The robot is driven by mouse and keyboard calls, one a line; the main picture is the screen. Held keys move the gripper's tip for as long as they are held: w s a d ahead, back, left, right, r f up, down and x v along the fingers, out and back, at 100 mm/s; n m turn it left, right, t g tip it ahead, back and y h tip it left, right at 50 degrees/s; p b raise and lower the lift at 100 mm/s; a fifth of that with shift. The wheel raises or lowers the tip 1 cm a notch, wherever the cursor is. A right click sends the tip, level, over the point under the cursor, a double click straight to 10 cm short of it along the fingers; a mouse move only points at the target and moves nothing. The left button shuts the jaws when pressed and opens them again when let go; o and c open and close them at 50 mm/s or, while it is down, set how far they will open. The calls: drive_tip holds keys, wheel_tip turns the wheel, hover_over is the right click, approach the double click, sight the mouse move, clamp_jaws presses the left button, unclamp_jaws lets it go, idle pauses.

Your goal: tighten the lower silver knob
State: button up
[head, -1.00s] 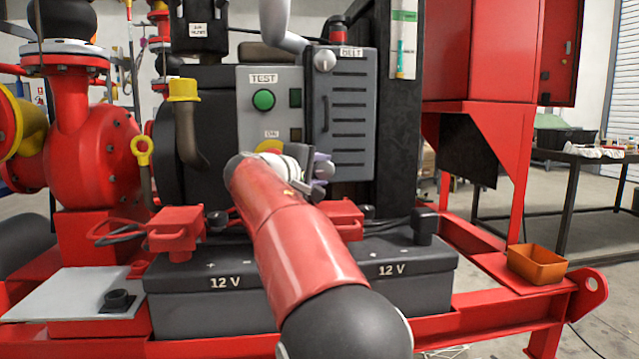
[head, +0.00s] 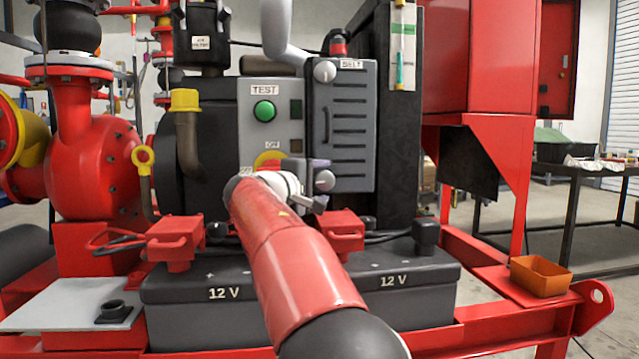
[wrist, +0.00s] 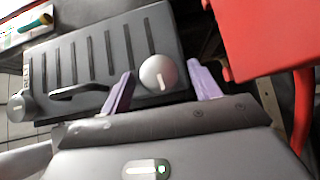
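The lower silver knob (head: 324,180) is on the lower left of the grey slotted panel door (head: 352,130). In the wrist view the knob (wrist: 155,72) is round, with a pale mark on its face. My gripper (head: 319,183) is at the knob, and its purple fingers (wrist: 160,70) are open, one on each side of it. Gaps show between the knob and both fingers, the right one wider. The upper silver knob (head: 325,72) is at the door's top left, and it also shows in the wrist view (wrist: 22,106).
A dark handle (head: 327,124) stands out from the door between the knobs. A green TEST button (head: 264,111) is on the panel to the left. Black 12 V batteries (head: 230,285) with red terminal covers (head: 175,238) lie below. A red cabinet (head: 478,60) stands to the right.

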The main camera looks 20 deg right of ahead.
drive_tip(key=v, duration=0.8)
drive_tip(key=shift+b, duration=0.3)
